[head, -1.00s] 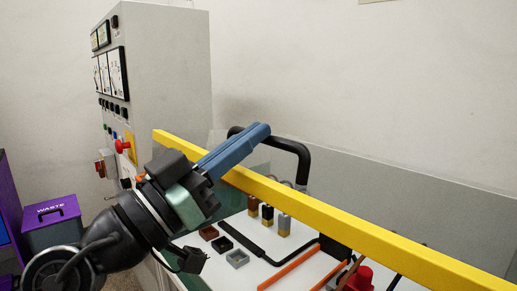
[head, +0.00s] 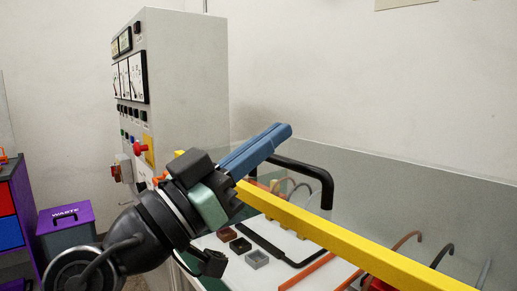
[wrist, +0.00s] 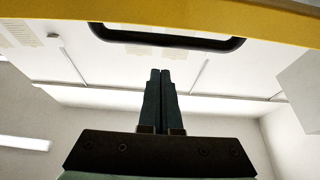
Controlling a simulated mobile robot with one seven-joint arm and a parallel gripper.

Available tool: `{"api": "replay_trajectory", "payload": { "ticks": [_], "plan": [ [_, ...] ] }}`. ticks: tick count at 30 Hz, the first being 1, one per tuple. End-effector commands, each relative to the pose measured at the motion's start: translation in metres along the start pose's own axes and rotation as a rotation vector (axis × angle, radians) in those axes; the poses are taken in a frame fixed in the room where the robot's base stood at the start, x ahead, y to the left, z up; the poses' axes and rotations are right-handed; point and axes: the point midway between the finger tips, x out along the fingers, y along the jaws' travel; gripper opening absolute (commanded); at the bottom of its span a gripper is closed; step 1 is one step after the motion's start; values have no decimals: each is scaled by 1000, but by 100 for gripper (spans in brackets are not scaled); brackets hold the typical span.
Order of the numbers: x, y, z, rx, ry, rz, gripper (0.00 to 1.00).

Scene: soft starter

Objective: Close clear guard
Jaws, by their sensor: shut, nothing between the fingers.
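The clear guard is a see-through panel with a yellow bar (head: 345,246) along its edge and a black loop handle (head: 322,180). The bar runs slantwise above a white board (head: 288,243); a gap shows below it. My gripper (head: 283,131) has blue fingers, shut and empty, pointing up and right. In the wrist view the fingertips (wrist: 160,72) stop short of the handle (wrist: 165,40) in the picture, with the yellow bar (wrist: 180,14) above; contact cannot be told.
A grey control cabinet (head: 185,70) with a red button stands behind my arm. Small open boxes (head: 257,259) and orange strips lie on the board. A purple-lidded waste bin (head: 66,216) and a drawer unit (head: 10,205) stand at left.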

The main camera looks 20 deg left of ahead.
Motion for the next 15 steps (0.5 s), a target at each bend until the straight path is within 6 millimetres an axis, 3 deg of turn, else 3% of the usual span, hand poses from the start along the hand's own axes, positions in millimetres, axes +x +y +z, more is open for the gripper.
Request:
{"api": "replay_trajectory", "payload": {
  "ticks": [1,3,6,15],
  "plan": [
    [14,3,-16,2,1,3,0],
    [-14,0,-2,-1,-2,-7,0],
    [-38,0,0,-2,-2,-5,0],
    [-86,1,4,0,0,-3,0]
  ]
}}
